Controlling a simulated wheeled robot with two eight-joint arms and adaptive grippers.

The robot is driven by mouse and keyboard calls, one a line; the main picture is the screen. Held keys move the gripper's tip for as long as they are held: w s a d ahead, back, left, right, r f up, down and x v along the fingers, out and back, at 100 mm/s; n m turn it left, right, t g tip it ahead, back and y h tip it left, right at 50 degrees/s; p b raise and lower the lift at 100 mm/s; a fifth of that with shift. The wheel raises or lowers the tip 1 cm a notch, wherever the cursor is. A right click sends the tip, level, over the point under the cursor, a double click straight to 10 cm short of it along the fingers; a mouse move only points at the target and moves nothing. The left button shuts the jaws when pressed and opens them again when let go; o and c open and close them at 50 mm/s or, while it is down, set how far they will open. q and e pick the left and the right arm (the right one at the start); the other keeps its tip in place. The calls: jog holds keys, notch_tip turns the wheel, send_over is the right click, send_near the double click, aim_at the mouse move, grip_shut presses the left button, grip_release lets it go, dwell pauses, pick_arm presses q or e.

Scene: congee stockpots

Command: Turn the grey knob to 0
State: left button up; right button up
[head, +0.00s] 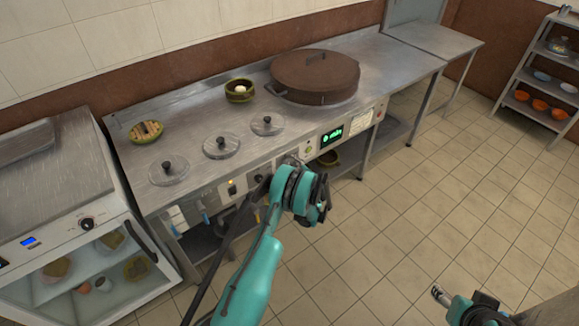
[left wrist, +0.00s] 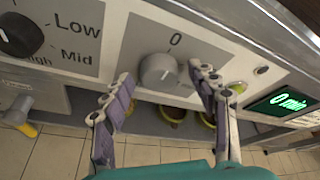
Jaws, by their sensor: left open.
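The grey knob (left wrist: 158,70) sits on a grey plate on the counter's front panel, with a "0" mark above it, slightly right of its middle, in the left wrist view. I cannot tell clearly which way its pointer faces. My left gripper (left wrist: 160,78) is open, with one finger on each side of the knob; I cannot tell whether either touches it. In the head view my left gripper (head: 292,163) is at the front panel and hides the knob. My right gripper (head: 441,293) shows partly at the lower right, over the floor, away from the panel.
A black knob (left wrist: 18,34) marked Low, Mid and High is left of the grey one. A green display (left wrist: 281,102) reading "0 min" is to the right. Lids and a large brown pot (head: 315,75) stand on the counter. The tiled floor (head: 400,220) is clear.

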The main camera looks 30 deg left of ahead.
pick_arm(q)
jog(key=shift+d, duration=0.1)
jog(key=v, duration=1.2)
jog(key=shift+w, duration=0.1)
jog(key=s+d+r+n+h, duration=0.3)
jog(key=s+r+n, duration=0.1)
jog(key=r, duration=0.6)
jog(key=s+d+r+n+h, duration=0.2)
jog(key=s+d+r+n, duration=0.15)
jog(key=r, duration=0.65)
jog(key=s+d+r+n+h, duration=0.2)
jog(key=s+d+n, duration=0.3)
jog(key=s, duration=0.7)
jog(key=s+d+r+n+h, duration=0.2)
jog(key=s+d+n+h, duration=0.2)
jog(key=s, duration=0.8)
jog(key=d, duration=0.2)
jog(key=shift+s+d+r+n+h, duration=0.25)
jog(key=shift+s+n+h, duration=0.05)
jog(key=shift+s+n, duration=0.1)
